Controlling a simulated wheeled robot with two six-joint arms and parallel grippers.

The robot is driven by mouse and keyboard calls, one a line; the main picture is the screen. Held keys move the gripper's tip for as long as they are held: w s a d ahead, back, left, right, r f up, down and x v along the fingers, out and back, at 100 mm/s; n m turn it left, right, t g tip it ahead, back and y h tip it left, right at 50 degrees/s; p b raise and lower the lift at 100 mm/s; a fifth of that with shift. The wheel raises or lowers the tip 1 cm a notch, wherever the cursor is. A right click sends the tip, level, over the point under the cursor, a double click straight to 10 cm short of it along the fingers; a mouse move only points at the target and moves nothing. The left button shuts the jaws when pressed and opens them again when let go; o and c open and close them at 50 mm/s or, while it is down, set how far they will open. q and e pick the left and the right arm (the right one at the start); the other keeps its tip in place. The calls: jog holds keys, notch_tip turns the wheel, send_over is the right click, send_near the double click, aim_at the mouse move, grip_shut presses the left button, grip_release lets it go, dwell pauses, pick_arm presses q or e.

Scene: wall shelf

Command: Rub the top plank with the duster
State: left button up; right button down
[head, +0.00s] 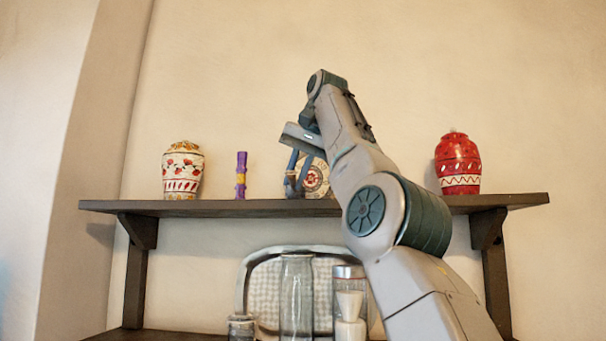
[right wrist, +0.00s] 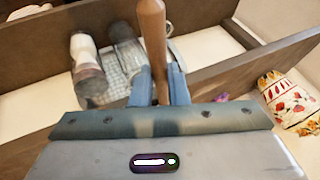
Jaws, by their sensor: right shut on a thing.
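The top plank (head: 270,208) is a dark wooden shelf board on brackets against the wall. It also crosses the right wrist view as a brown band (right wrist: 235,78). My right gripper (head: 295,182) is above the middle of the plank, pointing down. In the right wrist view its blue fingers (right wrist: 160,88) are shut on a wooden handle, which I take to be the duster (right wrist: 152,30). The duster's head is hidden, so I cannot tell whether it touches the plank. My left gripper is not in view.
On the plank stand a white floral jar (head: 183,172), a purple and yellow item (head: 241,176), a round patterned item (head: 317,178) partly behind my gripper, and a red jar (head: 458,165). Below are a tray (head: 245,275), a glass vase (head: 296,300) and other jars.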

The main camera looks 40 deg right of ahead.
jog(key=shift+w+a, duration=0.5)
jog(key=shift+w, duration=0.05)
jog(key=w+a+p, duration=0.7)
jog(key=w+a, duration=0.3)
jog(key=w, duration=0.2)
jog(key=shift+a+p, duration=0.15)
jog(key=shift+p, duration=0.15)
dwell(0.9)
